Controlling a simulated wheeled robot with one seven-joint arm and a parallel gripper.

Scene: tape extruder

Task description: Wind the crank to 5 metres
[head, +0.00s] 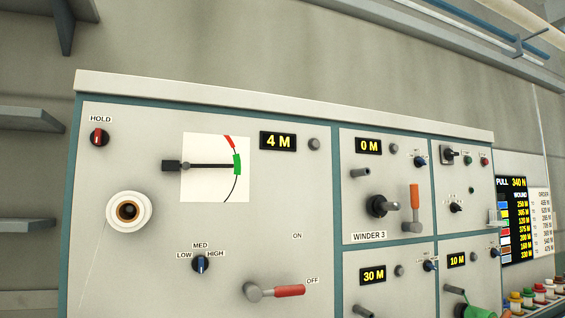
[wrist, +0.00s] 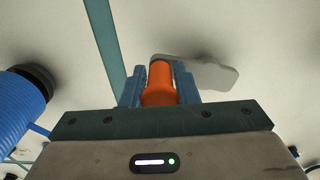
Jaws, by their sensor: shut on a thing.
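My gripper (wrist: 159,88) is shut on an orange crank handle (wrist: 160,82) in the wrist view, with a blue finger on each side. A grey crank arm (wrist: 205,73) runs from the handle to the right, against a pale panel. My gripper is not in the head view, so I cannot tell which panel this crank is on. In the head view an orange-handled crank (head: 414,195) on the winder 3 panel has no gripper on it. Its display (head: 368,146) reads 0 M. Other displays read 4 M (head: 278,141), 30 M (head: 373,275) and 10 M (head: 457,260).
A blue roll (wrist: 22,100) on a dark hub is left of my gripper in the wrist view. In the head view a red lever (head: 288,291) points at OFF, a white spool (head: 128,212) sits at left, and a green roll (head: 482,310) shows at the bottom.

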